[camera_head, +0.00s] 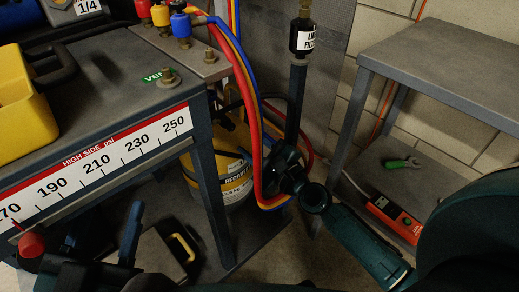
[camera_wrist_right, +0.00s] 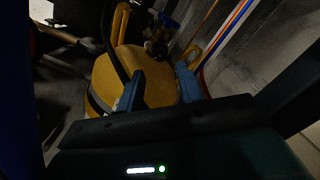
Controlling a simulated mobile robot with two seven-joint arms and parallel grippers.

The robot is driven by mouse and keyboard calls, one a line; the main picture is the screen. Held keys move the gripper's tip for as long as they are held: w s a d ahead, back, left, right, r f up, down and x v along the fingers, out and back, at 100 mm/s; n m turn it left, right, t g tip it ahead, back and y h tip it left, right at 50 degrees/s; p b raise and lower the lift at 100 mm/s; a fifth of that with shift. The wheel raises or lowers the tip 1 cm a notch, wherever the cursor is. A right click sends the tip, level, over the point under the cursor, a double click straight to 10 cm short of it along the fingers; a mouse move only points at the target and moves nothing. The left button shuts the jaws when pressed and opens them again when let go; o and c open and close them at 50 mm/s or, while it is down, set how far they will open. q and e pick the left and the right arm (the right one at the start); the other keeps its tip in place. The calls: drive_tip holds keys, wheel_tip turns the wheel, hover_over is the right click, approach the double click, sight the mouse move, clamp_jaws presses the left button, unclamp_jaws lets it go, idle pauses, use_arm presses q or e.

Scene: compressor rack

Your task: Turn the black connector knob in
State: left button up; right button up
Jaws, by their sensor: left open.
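The yellow recovery tank (camera_head: 222,160) stands under the bench, partly hidden by a bench leg and hoses. It also fills the middle of the right wrist view (camera_wrist_right: 120,75). A small dark fitting (camera_wrist_right: 156,47) sits at its top; I cannot tell whether it is the black connector knob. My right gripper (camera_wrist_right: 158,84) is open, its two blue-grey fingers apart in front of the tank, with nothing seen between them. In the head view its fingers are hard to make out near the hoses. My left gripper (camera_head: 102,236) is open and empty at the lower left, in front of the bench.
Red, yellow and blue hoses (camera_head: 250,90) hang close to my right wrist. A dark filter (camera_head: 303,38) on a post stands behind it. A grey side table (camera_head: 440,60) is at right, with a green-handled tool (camera_head: 402,163) and red power strip (camera_head: 395,218) below.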

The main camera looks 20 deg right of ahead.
sight(233, 128)
drive_tip(key=x, duration=0.6)
drive_tip(key=shift+w+a+r, duration=0.1)
drive_tip(key=shift+w, duration=0.1)
drive_tip(key=n, duration=0.3)
drive_tip(key=shift+s+n, duration=0.1)
drive_tip(key=shift+n, duration=0.2)
drive_tip(key=shift+c, duration=0.6)
drive_tip(key=c, duration=0.6)
